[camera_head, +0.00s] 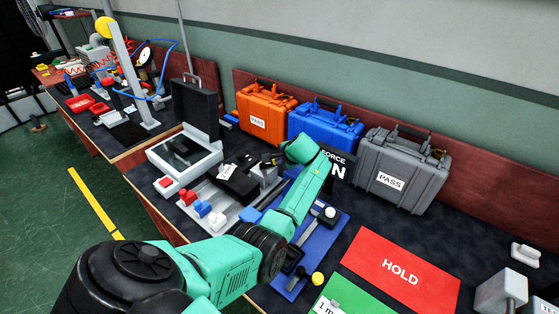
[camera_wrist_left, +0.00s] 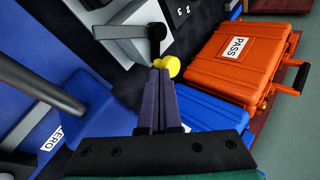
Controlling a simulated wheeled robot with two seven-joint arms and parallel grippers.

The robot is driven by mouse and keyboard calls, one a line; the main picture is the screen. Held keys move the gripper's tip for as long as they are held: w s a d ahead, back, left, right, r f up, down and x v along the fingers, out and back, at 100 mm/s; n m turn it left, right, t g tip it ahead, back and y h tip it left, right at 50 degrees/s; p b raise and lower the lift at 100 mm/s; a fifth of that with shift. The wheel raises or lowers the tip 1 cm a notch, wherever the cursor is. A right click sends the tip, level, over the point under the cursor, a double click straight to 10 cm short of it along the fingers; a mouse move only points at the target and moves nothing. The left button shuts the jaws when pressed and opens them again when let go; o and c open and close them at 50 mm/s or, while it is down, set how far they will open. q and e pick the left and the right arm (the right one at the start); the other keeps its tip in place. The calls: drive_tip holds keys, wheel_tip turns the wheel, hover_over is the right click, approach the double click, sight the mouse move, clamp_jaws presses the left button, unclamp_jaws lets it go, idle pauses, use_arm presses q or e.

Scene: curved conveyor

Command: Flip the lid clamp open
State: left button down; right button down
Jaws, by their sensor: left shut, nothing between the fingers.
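A lid clamp with a black lever (camera_wrist_left: 152,35) and a yellow knob (camera_wrist_left: 173,66) shows in the left wrist view, on a light grey fixture (camera_wrist_left: 100,15). My left gripper (camera_wrist_left: 160,70) is shut and empty. Its fingertips are right beside the yellow knob; I cannot tell whether they touch it. In the head view my left gripper (camera_head: 277,161) is beside the grey fixture (camera_head: 265,175) with a black box (camera_head: 238,184). The clamp itself is too small to make out there. My right gripper is not in view.
Orange (camera_head: 262,107), blue (camera_head: 325,124) and grey (camera_head: 400,170) cases stand along the back wall. A blue fixture plate (camera_head: 325,240) with a yellow knob lies under my left arm. A red HOLD mat (camera_head: 400,268) and a green mat (camera_head: 345,298) lie at the front right.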

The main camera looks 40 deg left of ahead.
use_arm(q)
drive_tip(key=shift+w+f+n+b, duration=0.1)
drive_tip(key=shift+w+n+b, duration=0.2)
drive_tip(key=shift+b, duration=0.3)
drive_tip(key=shift+g, duration=0.4)
